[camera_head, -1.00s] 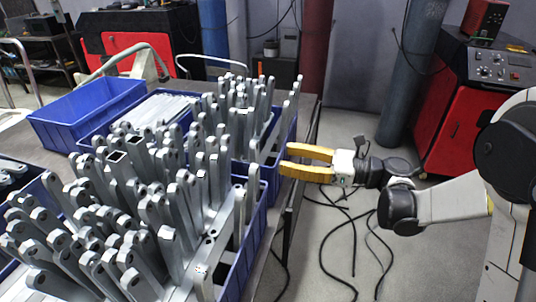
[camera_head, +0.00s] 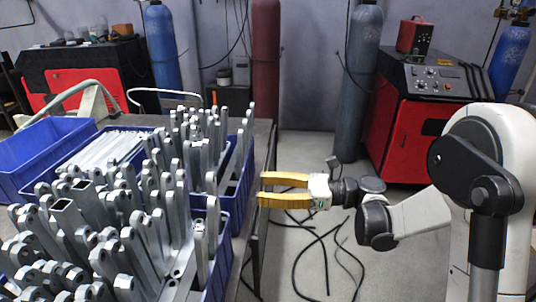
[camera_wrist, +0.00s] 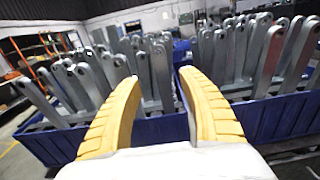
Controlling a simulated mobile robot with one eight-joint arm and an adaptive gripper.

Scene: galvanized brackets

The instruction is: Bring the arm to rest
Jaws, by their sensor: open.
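My gripper (camera_head: 284,190) has two yellow ribbed fingers, open with nothing between them. In the head view it is held out level, just right of the table's edge, pointing left at the blue crates. In the wrist view my gripper (camera_wrist: 160,105) shows its fingers spread in front of two crates of brackets. The galvanized brackets (camera_head: 150,235) stand packed upright in the near blue crate (camera_head: 222,262), apart from my fingers. My arm reaches in from the right.
The table edge (camera_head: 262,200) runs just left of my gripper. An empty-looking blue crate (camera_head: 45,150) stands at the far left. Black cables (camera_head: 318,255) lie on the floor. A red machine (camera_head: 405,130) and gas cylinders (camera_head: 357,75) stand behind. Open floor lies below my arm.

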